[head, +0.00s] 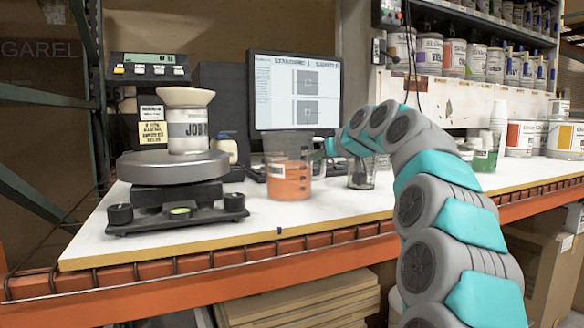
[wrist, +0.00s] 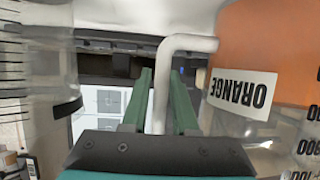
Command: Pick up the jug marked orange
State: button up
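The jug marked orange (head: 289,180) stands upright on the white bench, clear-walled with orange liquid and its handle toward my arm. In the wrist view the jug (wrist: 262,50) fills the right side, its white label reading ORANGE upside down. My gripper (wrist: 160,74) has its two green fingers apart, with the pale handle (wrist: 187,43) passing between them. A gap shows between the handle and the left finger; I cannot tell whether the right finger touches it. In the head view my gripper (head: 328,147) is at the jug's right side, small and partly hidden.
A scale (head: 172,167) bearing a white can (head: 187,125) is left. A monitor (head: 295,90) stands behind.

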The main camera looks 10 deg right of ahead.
grip_shut()
dwell(1.0)
